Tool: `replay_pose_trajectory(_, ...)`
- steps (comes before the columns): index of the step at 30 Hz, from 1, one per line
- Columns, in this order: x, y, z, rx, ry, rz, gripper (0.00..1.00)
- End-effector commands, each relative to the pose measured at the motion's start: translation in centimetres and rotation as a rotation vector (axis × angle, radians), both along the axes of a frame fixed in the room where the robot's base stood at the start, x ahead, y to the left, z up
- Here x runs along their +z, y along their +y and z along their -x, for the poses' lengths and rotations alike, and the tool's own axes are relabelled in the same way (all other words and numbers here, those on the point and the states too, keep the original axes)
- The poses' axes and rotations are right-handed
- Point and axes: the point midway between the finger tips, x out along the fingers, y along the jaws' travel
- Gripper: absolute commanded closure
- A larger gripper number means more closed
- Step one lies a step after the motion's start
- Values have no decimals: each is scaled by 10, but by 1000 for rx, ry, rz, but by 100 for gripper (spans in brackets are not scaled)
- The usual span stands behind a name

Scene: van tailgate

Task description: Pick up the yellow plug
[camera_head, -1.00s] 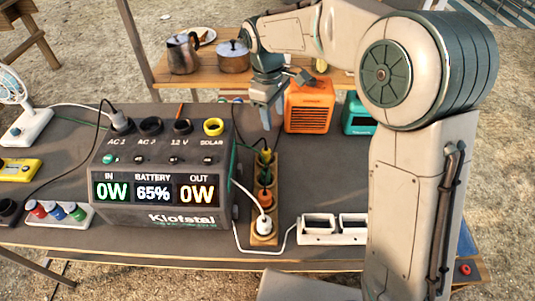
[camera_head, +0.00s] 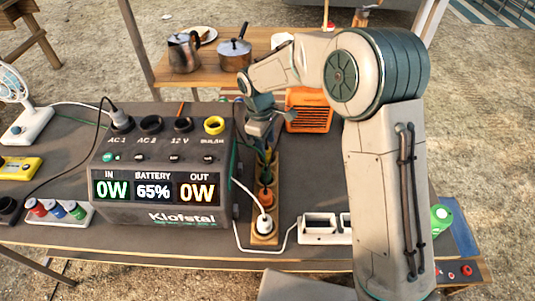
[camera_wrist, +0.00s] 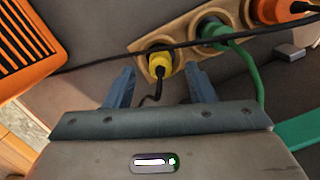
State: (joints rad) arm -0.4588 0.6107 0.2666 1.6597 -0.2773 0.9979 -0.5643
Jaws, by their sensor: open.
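The yellow plug (camera_wrist: 160,62) sits in the far end socket of a wooden socket strip (camera_head: 258,238), with a dark cord running from it. In the head view the yellow plug (camera_head: 266,157) is partly covered by my gripper (camera_head: 266,142), which points down over that end of the strip. In the wrist view my gripper (camera_wrist: 160,72) is open and empty, with one finger on each side of the plug. I cannot tell whether the fingertips are level with the plug or above it.
The green plug (camera_wrist: 213,30) and orange plug (camera_wrist: 281,9) follow in the same strip, then a white plug (camera_head: 264,223). The power station (camera_head: 165,210) stands close on the left. An orange heater (camera_head: 309,110) is behind. A dark cable crosses the wrist view near the yellow plug.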

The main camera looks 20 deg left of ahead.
Motion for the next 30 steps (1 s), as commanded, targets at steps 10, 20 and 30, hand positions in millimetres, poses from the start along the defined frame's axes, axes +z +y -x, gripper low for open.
replay_pose_trajectory(10,-33,-3,1,0,1,0,50)
replay_pose_trajectory(20,-33,-3,0,0,0,0,97)
replay_pose_trajectory(30,-32,-3,0,0,0,0,97)
